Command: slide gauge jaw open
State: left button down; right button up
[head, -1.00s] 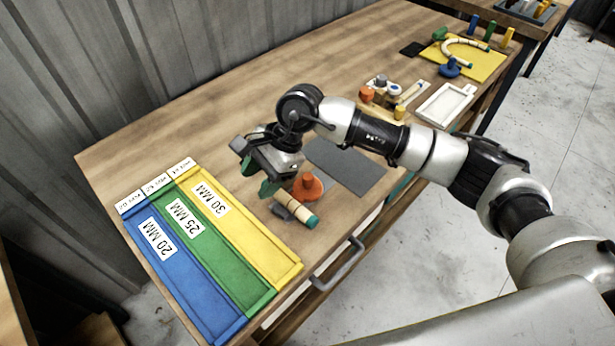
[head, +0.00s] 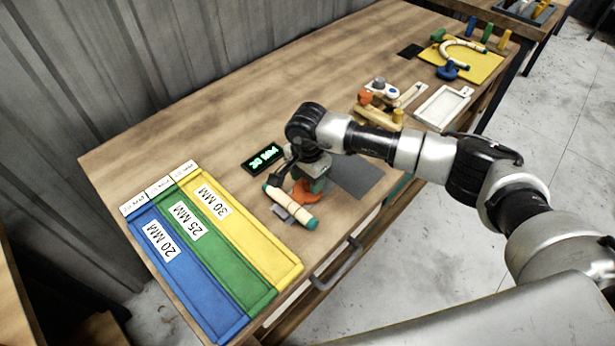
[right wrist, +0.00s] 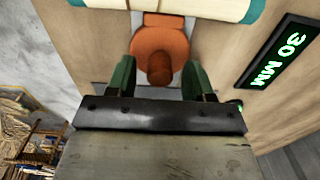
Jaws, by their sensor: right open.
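The orange gauge jaw (head: 304,196) with its round knob shows below my right gripper (head: 312,178) in the head view, partly hidden by it. In the right wrist view, the jaw (right wrist: 158,40) lies between the two green fingers of my right gripper (right wrist: 160,75). The fingers are open, one on each side of the knob, with gaps showing. A pale rattan piece (head: 290,206) with teal ends lies beside the jaw. The gauge display (right wrist: 283,47) reads 30 MM in green; it also shows in the head view (head: 263,158). My left gripper is out of view.
Blue (head: 190,275), green (head: 228,268) and yellow (head: 255,248) trays, labelled 20, 25 and 30 MM, lie at the left. A dark grey mat (head: 357,176) lies right of the gauge. Fixtures and a white frame (head: 443,107) stand farther right.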

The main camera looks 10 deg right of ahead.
jog(key=shift+f, duration=0.6)
grip_shut()
jog(key=w+d+b, duration=0.2)
jog(key=d, duration=0.1)
jog(key=shift+f+b, duration=0.15)
jog(key=shift+b, duration=0.25)
jog(key=shift+w+d, duration=0.2)
jog(key=shift+d, duration=0.05)
jog(key=shift+r, duration=0.3)
grip_release()
jog(key=shift+d+f, duration=0.1)
